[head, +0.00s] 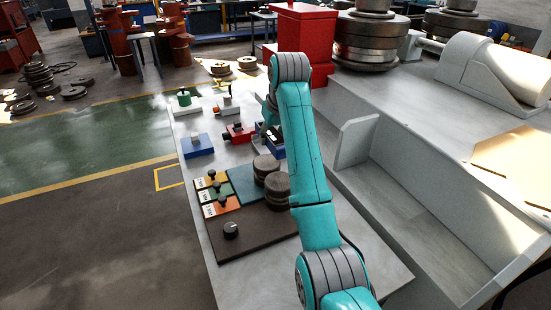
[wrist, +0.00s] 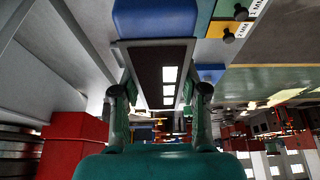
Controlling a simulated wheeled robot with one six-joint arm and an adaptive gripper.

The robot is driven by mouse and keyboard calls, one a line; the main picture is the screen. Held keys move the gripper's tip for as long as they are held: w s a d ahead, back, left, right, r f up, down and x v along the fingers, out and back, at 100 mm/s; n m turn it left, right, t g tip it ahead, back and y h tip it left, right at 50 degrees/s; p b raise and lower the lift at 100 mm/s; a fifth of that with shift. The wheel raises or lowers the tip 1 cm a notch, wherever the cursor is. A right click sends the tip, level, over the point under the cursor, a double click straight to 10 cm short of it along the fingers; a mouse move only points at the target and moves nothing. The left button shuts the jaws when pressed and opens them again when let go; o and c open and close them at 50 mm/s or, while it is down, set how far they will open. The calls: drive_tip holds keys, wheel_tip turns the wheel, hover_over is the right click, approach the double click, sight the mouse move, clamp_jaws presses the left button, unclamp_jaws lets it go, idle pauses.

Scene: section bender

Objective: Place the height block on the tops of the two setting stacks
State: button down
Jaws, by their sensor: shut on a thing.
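My gripper (wrist: 160,98) is shut on a block in the wrist view. In the head view my gripper (head: 268,132) is partly hidden by my arm, beyond the two stacks, and only a small dark part of the block with white marks shows. Nothing shows on the visible stack tops.
A brown board (head: 255,232) with a black knob (head: 231,229) lies in front. Labelled coloured pads with knobs (head: 213,187) are left of the mat. A blue block (head: 197,145) and red fixture (head: 239,132) stand behind. A grey trough (head: 400,190) is at right.

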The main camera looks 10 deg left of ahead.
sight(271, 168)
wheel_tip(271, 168, down, 10)
drive_tip(key=shift+r, duration=0.15)
idle(0.4)
drive_tip(key=c, duration=0.6)
unclamp_jaws()
